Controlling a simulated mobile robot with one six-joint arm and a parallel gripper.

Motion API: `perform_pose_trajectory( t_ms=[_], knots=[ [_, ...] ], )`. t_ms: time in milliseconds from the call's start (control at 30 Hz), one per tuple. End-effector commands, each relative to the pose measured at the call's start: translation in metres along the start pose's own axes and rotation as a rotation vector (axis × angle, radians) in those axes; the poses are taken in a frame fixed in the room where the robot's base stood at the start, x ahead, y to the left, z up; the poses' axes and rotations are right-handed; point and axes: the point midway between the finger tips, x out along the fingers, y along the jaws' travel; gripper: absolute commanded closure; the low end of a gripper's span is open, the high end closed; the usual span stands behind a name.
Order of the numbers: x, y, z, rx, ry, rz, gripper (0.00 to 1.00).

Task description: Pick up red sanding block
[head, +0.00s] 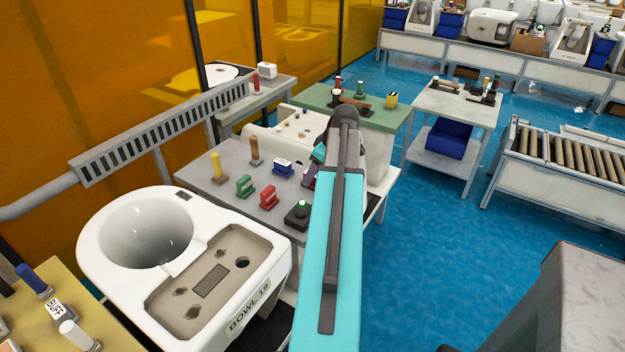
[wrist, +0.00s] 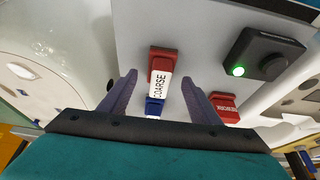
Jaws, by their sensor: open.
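A red block with a white COARSE label (wrist: 160,70) shows in the wrist view, on the grey table top. It lies between the fingertips of my gripper (wrist: 159,85) as seen from the wrist. The purple fingers are open, with a gap on either side of the block; I cannot tell how far above it they are. In the head view my arm hides part of this area. A red block with white lettering (head: 268,197) stands on the table there; I cannot tell whether it is the same one.
A red REWORK piece (wrist: 224,107) lies close to the right finger. A blue piece (wrist: 153,106) is below the labelled block. A black box with a green button (head: 297,215) stands nearby. A green block (head: 244,186) and a white bowl unit (head: 98,245) are to the left.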

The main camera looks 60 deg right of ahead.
Motion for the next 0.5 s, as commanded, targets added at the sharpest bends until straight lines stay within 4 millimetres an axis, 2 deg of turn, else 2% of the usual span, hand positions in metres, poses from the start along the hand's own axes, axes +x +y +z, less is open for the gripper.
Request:
perform_pose_trajectory(
  t_ms=[200, 500],
  knots=[
    [0.019, 0.0, 0.0, 0.0, -0.001, -0.001, 0.43],
    [0.026, -0.001, -0.001, -0.002, 0.0, 0.001, 0.43]
  ],
)
